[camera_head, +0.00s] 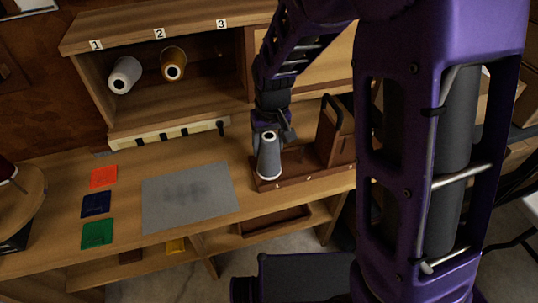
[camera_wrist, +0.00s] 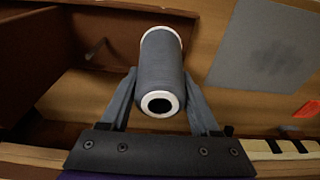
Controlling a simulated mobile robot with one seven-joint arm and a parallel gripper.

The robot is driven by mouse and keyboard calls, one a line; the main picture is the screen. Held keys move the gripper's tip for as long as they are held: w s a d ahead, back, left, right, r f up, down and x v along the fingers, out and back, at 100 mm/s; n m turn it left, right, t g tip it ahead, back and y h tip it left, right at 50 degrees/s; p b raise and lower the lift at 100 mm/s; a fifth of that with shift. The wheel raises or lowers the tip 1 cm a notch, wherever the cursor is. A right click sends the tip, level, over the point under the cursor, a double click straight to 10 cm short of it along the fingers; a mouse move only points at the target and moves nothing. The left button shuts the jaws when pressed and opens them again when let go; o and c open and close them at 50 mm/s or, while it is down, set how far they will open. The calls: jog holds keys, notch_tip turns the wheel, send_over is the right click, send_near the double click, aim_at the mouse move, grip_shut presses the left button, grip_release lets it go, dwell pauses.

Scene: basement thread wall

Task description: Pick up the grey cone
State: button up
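The grey cone (camera_head: 269,158) has white ends and a dark hole in its top. It is roughly upright in the head view, in front of the left end of a brown wooden rack. My gripper (camera_head: 270,127) is at its upper part. In the wrist view, the cone (camera_wrist: 163,65) lies between the two fingers of my gripper (camera_wrist: 161,78), which appear to press on its sides. Its holed end faces the camera. I cannot tell whether its base touches anything.
The rack (camera_head: 304,178) has an upright panel with a dark handle to the right. A grey mat (camera_head: 188,198) and red, blue and green squares lie on the table to the left. A shelf (camera_head: 205,88) behind holds a white cone (camera_head: 125,74) and a brown one (camera_head: 173,62).

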grip_shut()
notch_tip(320, 180, up, 10)
jog(key=p, duration=0.1)
jog(key=shift+p, duration=0.4)
